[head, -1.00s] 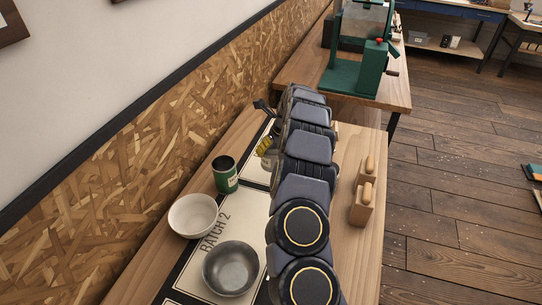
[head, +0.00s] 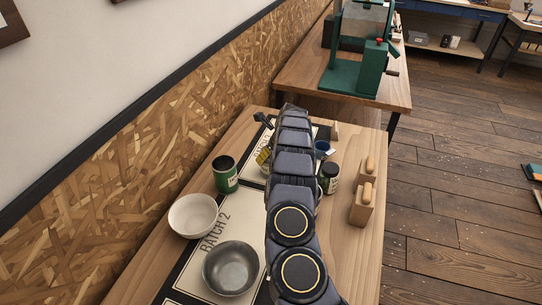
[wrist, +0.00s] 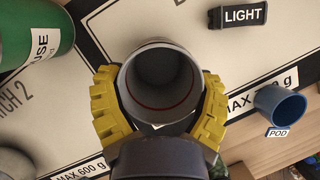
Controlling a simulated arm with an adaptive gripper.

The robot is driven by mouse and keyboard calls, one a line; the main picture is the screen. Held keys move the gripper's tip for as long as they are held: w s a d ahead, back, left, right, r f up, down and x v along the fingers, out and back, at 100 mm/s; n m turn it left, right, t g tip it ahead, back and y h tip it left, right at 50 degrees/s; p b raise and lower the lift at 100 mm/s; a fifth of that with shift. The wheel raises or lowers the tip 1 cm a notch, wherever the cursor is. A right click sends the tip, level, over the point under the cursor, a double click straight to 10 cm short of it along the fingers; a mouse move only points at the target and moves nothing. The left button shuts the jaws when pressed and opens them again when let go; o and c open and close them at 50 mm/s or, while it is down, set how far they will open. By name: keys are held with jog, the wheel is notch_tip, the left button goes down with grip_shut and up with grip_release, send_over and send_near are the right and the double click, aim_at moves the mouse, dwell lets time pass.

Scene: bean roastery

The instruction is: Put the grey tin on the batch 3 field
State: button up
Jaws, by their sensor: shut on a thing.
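The grey tin (wrist: 160,84) is upright, open-topped and seemingly empty in the wrist view. My gripper (wrist: 160,108) is shut on it, with a yellow finger on each side. The tin is over the pale mat, just past the dark line bordering the batch 2 field (head: 205,255). I cannot tell whether it touches the mat. In the head view my arm hides the tin and most of the farther field (head: 253,146), whose number I cannot read; only a bit of yellow finger shows.
A green tin (head: 225,175), white bowl (head: 193,216) and metal bowl (head: 230,268) stand left of my arm. A blue cup (head: 322,150), dark jar (head: 329,178) and wooden holders (head: 361,208) stand right. A black LIGHT block (wrist: 237,15) lies beyond the tin.

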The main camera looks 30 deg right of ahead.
jog(key=shift+f, duration=0.15)
jog(key=o, duration=1.1)
jog(key=v, duration=1.2)
jog(key=s+a+r+n+g+y, duration=0.1)
jog(key=s+a+r+n, duration=0.6)
jog(key=a+n, duration=0.25)
jog(key=s+a+r+n+g+y, duration=0.1)
jog(key=s+a+r+n+g, duration=0.1)
jog(key=s+a+r+n, duration=0.65)
jog(key=s+a+f+n+g+h, duration=0.1)
jog(key=s+n, duration=0.7)
jog(key=s, duration=0.6)
jog(key=s+a+f+n+g+h, duration=0.1)
jog(key=s+n, duration=0.6)
jog(key=s, duration=0.7)
jog(key=shift+a+n+g+h, duration=0.4)
jog(key=shift+a+g, duration=0.2)
jog(key=shift+a, duration=0.05)
